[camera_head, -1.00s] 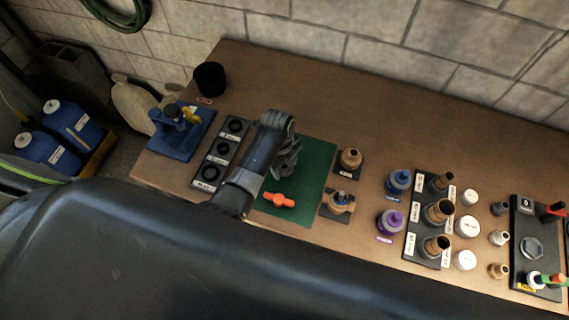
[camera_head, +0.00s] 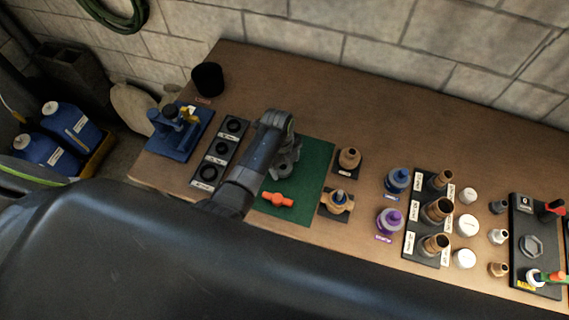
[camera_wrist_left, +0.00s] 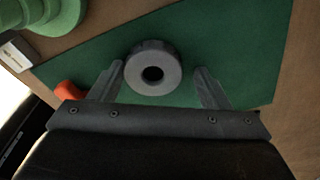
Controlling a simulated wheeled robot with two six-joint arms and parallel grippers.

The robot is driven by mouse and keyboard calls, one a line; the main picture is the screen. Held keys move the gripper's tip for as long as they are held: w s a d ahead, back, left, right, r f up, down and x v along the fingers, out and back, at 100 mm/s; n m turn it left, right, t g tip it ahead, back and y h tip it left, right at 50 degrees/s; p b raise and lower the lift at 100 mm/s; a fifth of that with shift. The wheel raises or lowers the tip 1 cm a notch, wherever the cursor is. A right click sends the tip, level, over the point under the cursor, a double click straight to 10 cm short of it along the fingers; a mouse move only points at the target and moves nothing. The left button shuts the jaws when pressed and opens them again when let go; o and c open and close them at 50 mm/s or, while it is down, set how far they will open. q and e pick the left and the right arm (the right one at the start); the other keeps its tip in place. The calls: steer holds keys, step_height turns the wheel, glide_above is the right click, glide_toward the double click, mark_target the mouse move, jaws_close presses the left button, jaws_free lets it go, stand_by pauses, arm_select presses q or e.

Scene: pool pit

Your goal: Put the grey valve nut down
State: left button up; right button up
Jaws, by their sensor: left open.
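The grey valve nut (camera_wrist_left: 154,68) is a round ring with a dark central hole. In the left wrist view it lies on the green mat (camera_wrist_left: 220,45), just ahead of my left gripper (camera_wrist_left: 160,82). The two fingers are spread apart, one on each side of the nut, with gaps between them and it. In the head view my left gripper (camera_head: 284,163) is over the green mat (camera_head: 318,165), and my arm hides the nut there. My right gripper is not in view.
An orange handle (camera_head: 278,200) lies on the mat's near part. Brass fittings (camera_head: 349,158) stand to the right. A black tray of rings (camera_head: 220,150) and a blue vise (camera_head: 180,130) are left. The bench behind the mat is clear.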

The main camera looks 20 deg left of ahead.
arm_select(q)
steer(key=shift+s+a+f, duration=0.15)
steer(key=shift+s+f, duration=0.5)
steer(key=shift+s, duration=0.05)
steer(key=shift+w+r, duration=0.1)
steer(key=shift+r, duration=0.5)
steer(key=shift+w+a+r, duration=0.1)
steer(key=shift+w+r, duration=0.1)
steer(key=shift+r, duration=0.1)
step_height(320, 180, up, 12)
steer(key=a, duration=0.1)
steer(key=shift+w+f+b, duration=0.15)
steer(key=shift+w+b, duration=0.15)
steer(key=shift+w, duration=0.05)
steer(key=shift+a, duration=0.15)
